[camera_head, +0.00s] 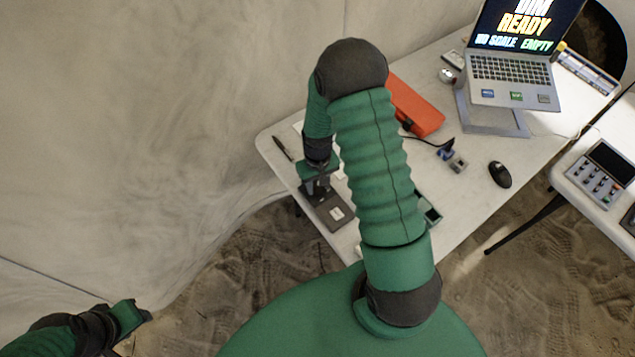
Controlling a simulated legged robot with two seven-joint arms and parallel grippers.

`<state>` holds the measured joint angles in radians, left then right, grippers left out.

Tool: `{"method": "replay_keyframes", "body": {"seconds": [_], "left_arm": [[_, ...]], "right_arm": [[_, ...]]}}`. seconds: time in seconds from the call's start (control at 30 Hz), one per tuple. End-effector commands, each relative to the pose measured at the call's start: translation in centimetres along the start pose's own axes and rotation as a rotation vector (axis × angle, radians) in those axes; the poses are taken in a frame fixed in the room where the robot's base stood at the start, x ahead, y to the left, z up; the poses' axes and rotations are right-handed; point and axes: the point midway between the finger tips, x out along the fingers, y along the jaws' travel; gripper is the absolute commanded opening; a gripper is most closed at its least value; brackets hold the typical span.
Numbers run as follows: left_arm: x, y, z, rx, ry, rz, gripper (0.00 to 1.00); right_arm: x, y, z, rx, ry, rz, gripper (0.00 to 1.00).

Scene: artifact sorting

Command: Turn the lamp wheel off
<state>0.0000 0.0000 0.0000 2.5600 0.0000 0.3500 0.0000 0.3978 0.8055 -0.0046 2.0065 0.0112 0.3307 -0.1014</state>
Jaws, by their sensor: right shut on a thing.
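My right arm reaches up across the middle of the view and bends down to the left. My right gripper (319,186) is over the near left part of the white table, shut on a dark part of a small dark grey device (333,214). The device has a flat base with a pale label. The lamp wheel cannot be made out apart from the gripper, and my arm and gripper hide much of that spot. My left gripper (132,318) is low at the left, away from the table. Its fingers do not show clearly.
On the white table (466,212) are an orange case (414,104), a laptop (511,78) on a stand, a black mouse (500,174), a pen (283,148) and a small blue and grey item (456,163). A keypad device (604,172) sits on another table at right.

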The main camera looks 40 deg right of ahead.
Motion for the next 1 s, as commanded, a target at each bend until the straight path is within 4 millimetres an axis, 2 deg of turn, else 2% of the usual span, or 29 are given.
{"method": "replay_keyframes", "body": {"seconds": [0.7,1.0], "left_arm": [[-2.8,0.0,-0.7,0.0,0.0,0.0,0.36],[-3.8,0.0,-0.9,0.0,0.0,0.0,0.36]], "right_arm": [[-0.4,0.1,-0.5,-0.675,0.011,0.004,0.0],[-0.4,0.1,-0.5,-0.907,0.012,0.006,0.0]]}}
